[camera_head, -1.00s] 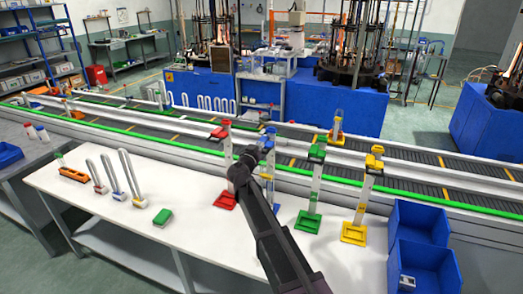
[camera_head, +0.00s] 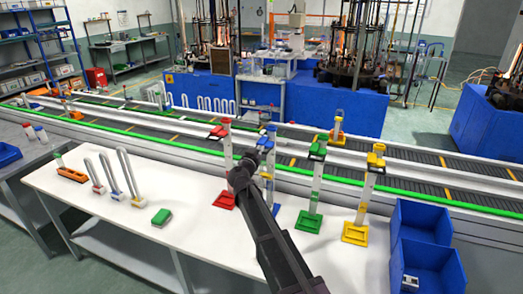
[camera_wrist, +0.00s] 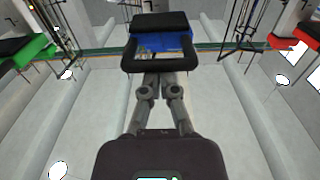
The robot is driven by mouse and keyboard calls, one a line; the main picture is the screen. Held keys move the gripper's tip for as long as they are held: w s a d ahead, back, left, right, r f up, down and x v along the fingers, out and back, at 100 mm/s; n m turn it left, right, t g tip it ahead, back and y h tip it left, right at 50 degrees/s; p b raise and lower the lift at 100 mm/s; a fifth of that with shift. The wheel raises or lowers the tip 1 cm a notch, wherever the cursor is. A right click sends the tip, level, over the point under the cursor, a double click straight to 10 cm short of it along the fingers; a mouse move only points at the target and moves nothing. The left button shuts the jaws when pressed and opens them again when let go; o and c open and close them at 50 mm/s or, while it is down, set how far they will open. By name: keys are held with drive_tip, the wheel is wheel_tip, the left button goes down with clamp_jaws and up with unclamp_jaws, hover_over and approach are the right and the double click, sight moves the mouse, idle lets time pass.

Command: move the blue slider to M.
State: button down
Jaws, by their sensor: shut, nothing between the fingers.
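A bit of the stand's blue base (camera_head: 276,209) shows beside my arm. My gripper (camera_head: 265,143) is at the slider's height or just below it, close in front of it. In the wrist view, my shut fingers (camera_wrist: 160,80) point at a black frame (camera_wrist: 160,62), with the blue slider (camera_wrist: 172,42) behind it. I cannot tell whether they touch. No M mark is readable.
A red-slider stand (camera_head: 226,150) is close on the left, a green one (camera_head: 316,180) and a yellow one (camera_head: 366,195) on the right. Blue bins (camera_head: 425,225) stand at the table's right end. A green block (camera_head: 161,217) lies on the white table (camera_head: 200,240).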

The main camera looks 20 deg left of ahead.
wheel_tip(320, 180, down, 7)
drive_tip(key=b, duration=0.6)
drive_tip(key=shift+b, duration=0.35)
idle(1.4)
drive_tip(key=shift+r+p, duration=0.3)
drive_tip(key=shift+r+p, duration=0.35)
drive_tip(key=shift+s, duration=0.1)
idle(0.3)
drive_tip(key=s, duration=0.9)
drive_tip(key=shift+s+a, duration=0.4)
idle(0.4)
drive_tip(key=shift+d, duration=0.1)
